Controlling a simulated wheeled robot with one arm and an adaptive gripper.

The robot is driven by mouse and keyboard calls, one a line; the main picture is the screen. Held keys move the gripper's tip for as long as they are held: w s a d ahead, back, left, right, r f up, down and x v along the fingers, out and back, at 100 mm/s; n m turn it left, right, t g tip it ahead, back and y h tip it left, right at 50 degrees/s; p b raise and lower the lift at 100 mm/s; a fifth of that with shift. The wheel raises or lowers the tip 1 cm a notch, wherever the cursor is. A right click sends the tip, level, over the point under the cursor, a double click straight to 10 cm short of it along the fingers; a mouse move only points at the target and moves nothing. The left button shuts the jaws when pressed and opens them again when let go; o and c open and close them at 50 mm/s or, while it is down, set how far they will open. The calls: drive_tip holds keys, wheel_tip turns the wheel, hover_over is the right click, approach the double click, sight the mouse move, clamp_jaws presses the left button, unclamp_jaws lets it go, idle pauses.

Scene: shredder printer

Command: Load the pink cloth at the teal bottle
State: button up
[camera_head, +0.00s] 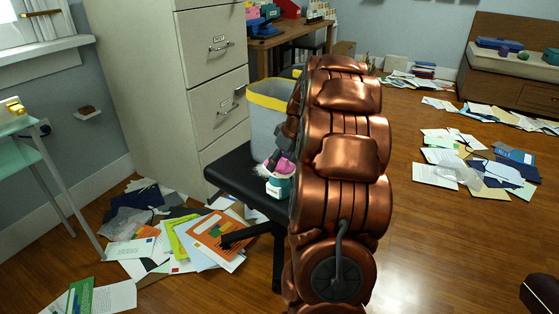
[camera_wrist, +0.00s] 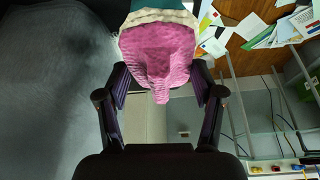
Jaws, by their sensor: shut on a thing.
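The pink cloth (camera_head: 272,167) shows in the head view beside my gripper (camera_head: 281,154), over the black chair seat. In the wrist view the pink cloth (camera_wrist: 160,52) hangs bunched between the two fingers of my gripper (camera_wrist: 160,78), which is shut on it. A cream edge lies along its top there. A teal thing with a pale label, seemingly the teal bottle (camera_head: 279,187), is directly below the cloth in the head view. A teal patch shows past the cream edge in the wrist view. Whether cloth and bottle touch is unclear. My arm hides what lies to the right.
A grey bin with a yellow rim (camera_head: 262,112) stands close behind my gripper. The black chair (camera_head: 240,178) is under it. A filing cabinet (camera_head: 212,60) stands behind left. Papers (camera_head: 180,236) litter the floor. A glass-topped table (camera_head: 22,146) is at far left.

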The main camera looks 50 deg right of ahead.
drive_tip(key=shift+r+p, duration=1.6)
drive_tip(key=shift+r, duration=1.9)
drive_tip(key=w+a+f, duration=0.1)
drive_tip(key=w+a, duration=0.2)
drive_tip(key=a, duration=1)
drive_tip(key=w+a+m, duration=0.1)
drive_tip(key=w+a, duration=0.2)
drive_tip(key=a, duration=0.9)
drive_tip(key=w+a+f, duration=0.1)
drive_tip(key=w+a, duration=0.3)
drive_tip(key=a, duration=0.9)
drive_tip(key=s+r+p, duration=0.3)
drive_tip(key=r+p, duration=2.1)
drive_tip(key=p, duration=1.3)
drive_tip(key=shift+d+r, duration=0.2)
drive_tip(key=shift+d, duration=0.05)
